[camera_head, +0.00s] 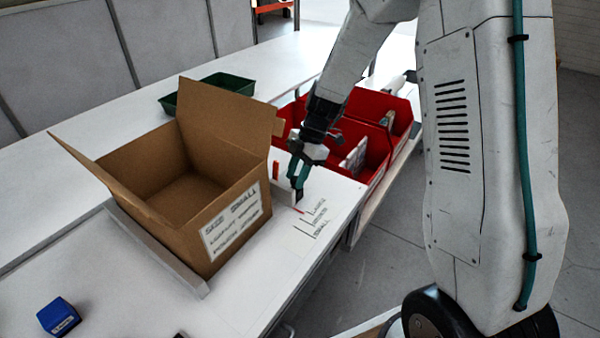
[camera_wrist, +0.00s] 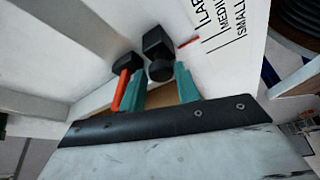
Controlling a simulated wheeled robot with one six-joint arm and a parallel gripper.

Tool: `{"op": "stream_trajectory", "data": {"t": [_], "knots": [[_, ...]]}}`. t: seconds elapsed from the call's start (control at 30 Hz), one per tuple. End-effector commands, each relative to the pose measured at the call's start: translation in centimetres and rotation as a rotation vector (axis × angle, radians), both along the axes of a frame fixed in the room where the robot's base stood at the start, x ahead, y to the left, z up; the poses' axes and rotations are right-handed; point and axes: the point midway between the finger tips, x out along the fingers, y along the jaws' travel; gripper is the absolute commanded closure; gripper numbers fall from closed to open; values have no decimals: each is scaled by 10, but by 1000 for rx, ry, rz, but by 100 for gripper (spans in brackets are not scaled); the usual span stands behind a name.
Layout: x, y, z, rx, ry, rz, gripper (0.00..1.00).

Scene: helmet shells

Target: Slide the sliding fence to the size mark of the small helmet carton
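My gripper (camera_head: 298,184) points down over the table, beside the size marks. In the wrist view its two teal fingers (camera_wrist: 158,78) stand apart, with a black knob (camera_wrist: 158,46) between or just beyond their tips; contact with it is not clear. The sliding fence (camera_wrist: 72,40) appears as a pale bar running diagonally beside the knob. A red pointer line (camera_wrist: 189,43) lies close to the LARGE mark. The printed marks LARGE, MEDIUM and SMALL (camera_head: 318,214) run toward the table's front edge. The open brown carton (camera_head: 195,185) has a white label reading SMALL (camera_head: 231,220).
Red bins (camera_head: 365,145) stand just behind and right of my gripper. An orange-red part (camera_wrist: 121,88) is beside the left finger. A green tray (camera_head: 210,88) lies behind the carton, a blue block (camera_head: 58,316) at front left. A pale rail (camera_head: 150,245) runs along the carton's base.

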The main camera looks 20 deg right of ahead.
Motion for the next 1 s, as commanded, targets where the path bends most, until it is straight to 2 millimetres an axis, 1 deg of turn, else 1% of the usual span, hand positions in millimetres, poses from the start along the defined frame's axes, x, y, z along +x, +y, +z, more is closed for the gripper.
{"op": "stream_trajectory", "data": {"t": [0.03,0.1,0.23,0.3,0.37,0.5,0.6,0.87,0.9,0.93,1.0], "knots": [[0,0,0,0,0,0,83],[0,0,0,0,-1,0,100],[0,0,1,-1,-2,-1,100],[-1,4,1,-1,-2,0,100],[-5,10,1,0,-3,1,100],[-18,31,1,1,-3,3,100],[-25,40,1,0,-5,1,100],[-24,40,2,0,-7,-3,100],[-24,39,2,0,-7,-3,62],[-24,39,2,0,-6,-2,54],[-24,39,1,0,-5,-2,52]]}}
